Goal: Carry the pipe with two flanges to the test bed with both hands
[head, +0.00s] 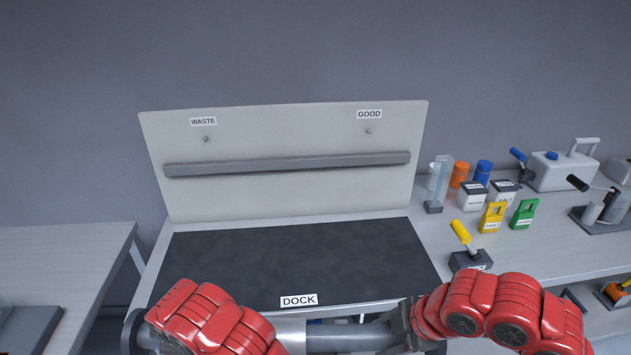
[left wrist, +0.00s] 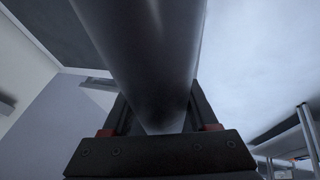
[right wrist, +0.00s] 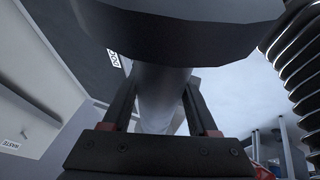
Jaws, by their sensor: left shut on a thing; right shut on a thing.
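The grey pipe (head: 350,337) lies sideways across the bottom of the head view, in front of the bench with the dark mat (head: 290,262) and the DOCK label. One dark flange (head: 133,330) shows at its left end. The other flange (right wrist: 190,35) is a wide disc close in the right wrist view. My left gripper (left wrist: 158,112) is shut on the pipe, which runs between its fingers. My right gripper (right wrist: 160,112) is shut on the pipe beside the flange. In the head view my red arms cover parts of the pipe. No label names the test bed.
A pale upright panel (head: 290,195) with WASTE and GOOD labels and a grey rail stands behind the mat. The mat is bare. A right-hand bench (head: 540,240) holds bottles, yellow and green tags and a yellow-handled switch (head: 470,258). Another table (head: 60,260) stands at left.

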